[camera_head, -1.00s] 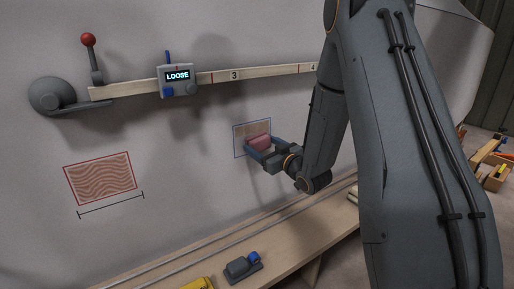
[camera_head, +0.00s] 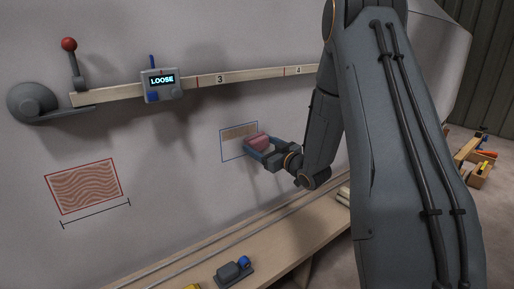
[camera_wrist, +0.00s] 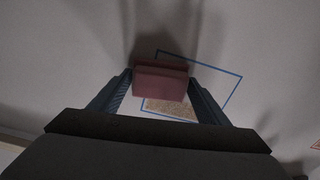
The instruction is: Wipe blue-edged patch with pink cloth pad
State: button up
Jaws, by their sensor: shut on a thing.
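The blue-edged patch (camera_head: 224,148) is on the pale hull wall. A tan speckled band (camera_head: 240,132) shows in its upper part, and the lower part in view is bare grey. My gripper (camera_head: 258,146) is shut on the pink cloth pad (camera_head: 257,141) at the patch's right side. In the wrist view the pad (camera_wrist: 160,84) sits between both fingers, across one edge of the blue outline (camera_wrist: 222,72), with tan speckle (camera_wrist: 170,109) beside it. The pad and gripper hide part of the patch. I cannot tell whether the pad touches the wall.
A red-edged patch (camera_head: 84,187) with wavy lines is to the left. Above runs a wooden rail (camera_head: 250,76) with a display box (camera_head: 161,85) reading LOOSE and a red-knobbed lever (camera_head: 70,60). A wooden bench (camera_head: 185,265) below carries a small grey-blue device (camera_head: 234,270).

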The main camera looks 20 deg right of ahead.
aim_at(257, 132)
jog(key=shift+w+d, duration=0.25)
jog(key=shift+d, duration=0.35)
jog(key=shift+r+p, duration=0.65)
jog(key=shift+r, duration=0.35)
jog(key=shift+s+a+p, duration=0.2)
jog(key=shift+s+a, duration=0.55)
jog(key=shift+a, duration=1.6)
jog(key=shift+s+a+p, duration=0.2)
jog(key=shift+s+a, duration=0.6)
jog(key=shift+a, duration=1.55)
jog(key=shift+s+a+p, duration=0.2)
jog(key=shift+s+a, duration=0.55)
jog(key=shift+a, duration=1.6)
jog(key=shift+r+p, duration=0.6)
jog(key=shift+r, duration=0.25)
jog(key=shift+w+d+f+b, duration=0.15)
jog(key=shift+w+d, duration=0.6)
jog(key=shift+d, duration=1.6)
jog(key=shift+w+d+r+b, duration=0.2)
jog(key=shift+w+d, duration=0.6)
jog(key=shift+d, duration=1.55)
jog(key=shift+w+d+f+b, duration=0.2)
jog(key=shift+w+d, duration=0.55)
jog(key=shift+d, duration=1.6)
jog(key=o, duration=0.5)
jog(key=shift+c, duration=0.2)
jog(key=c, duration=0.5)
jog(key=shift+o, duration=0.2)
jog(key=shift+s, duration=0.15)
